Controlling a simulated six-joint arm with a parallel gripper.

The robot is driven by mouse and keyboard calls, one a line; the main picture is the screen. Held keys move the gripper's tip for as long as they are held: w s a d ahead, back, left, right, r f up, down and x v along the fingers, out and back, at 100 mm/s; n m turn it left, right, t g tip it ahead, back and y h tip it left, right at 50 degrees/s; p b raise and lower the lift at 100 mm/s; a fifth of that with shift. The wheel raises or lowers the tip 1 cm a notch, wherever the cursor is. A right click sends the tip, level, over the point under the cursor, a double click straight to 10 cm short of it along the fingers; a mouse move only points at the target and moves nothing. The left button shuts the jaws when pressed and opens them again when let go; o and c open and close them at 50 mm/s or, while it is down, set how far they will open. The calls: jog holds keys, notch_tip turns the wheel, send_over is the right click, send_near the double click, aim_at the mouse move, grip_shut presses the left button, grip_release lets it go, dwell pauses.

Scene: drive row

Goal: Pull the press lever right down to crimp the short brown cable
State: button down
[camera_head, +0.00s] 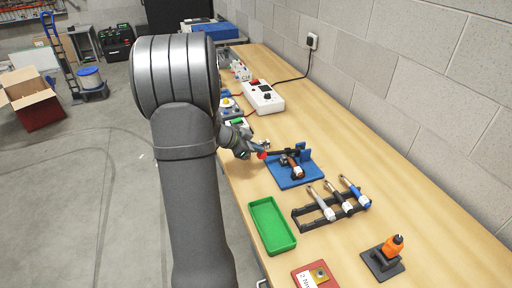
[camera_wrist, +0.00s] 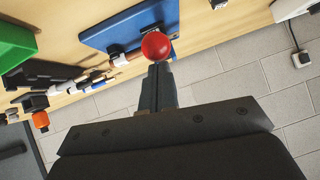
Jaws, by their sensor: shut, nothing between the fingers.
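The press has a blue base plate (camera_head: 285,181) on the bench, with a dark lever (camera_head: 280,152) ending in a red ball knob (camera_head: 262,155). The lever looks nearly level. A brown cable piece with a white band (camera_head: 293,169) sits at the press beneath the lever. My gripper (camera_head: 250,149) is shut and empty beside the knob. In the wrist view my gripper's closed fingers (camera_wrist: 157,75) point at the red knob (camera_wrist: 156,46), which lies at their tips. I cannot tell whether they touch. The blue base (camera_wrist: 115,27) shows behind the knob.
An orange-topped tool (camera_head: 393,246) is on a dark plate. A white box (camera_head: 263,97) stands farther back, and a block wall runs along the right.

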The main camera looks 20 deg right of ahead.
jog(key=shift+s+a+f, duration=0.1)
jog(key=shift+a+f, duration=0.2)
jog(key=shift+f, duration=0.65)
jog(key=shift+a+f, duration=0.25)
jog(key=shift+f, duration=0.7)
jog(key=shift+a+r, duration=0.1)
jog(key=shift+r, duration=0.45)
jog(key=v, duration=1.2)
jog(key=shift+r, duration=0.45)
jog(key=x, duration=1.1)
jog(key=shift+d+r, duration=0.1)
jog(key=shift+d, duration=0.15)
jog(key=shift+d+f, duration=0.1)
jog(key=shift+f, duration=0.3)
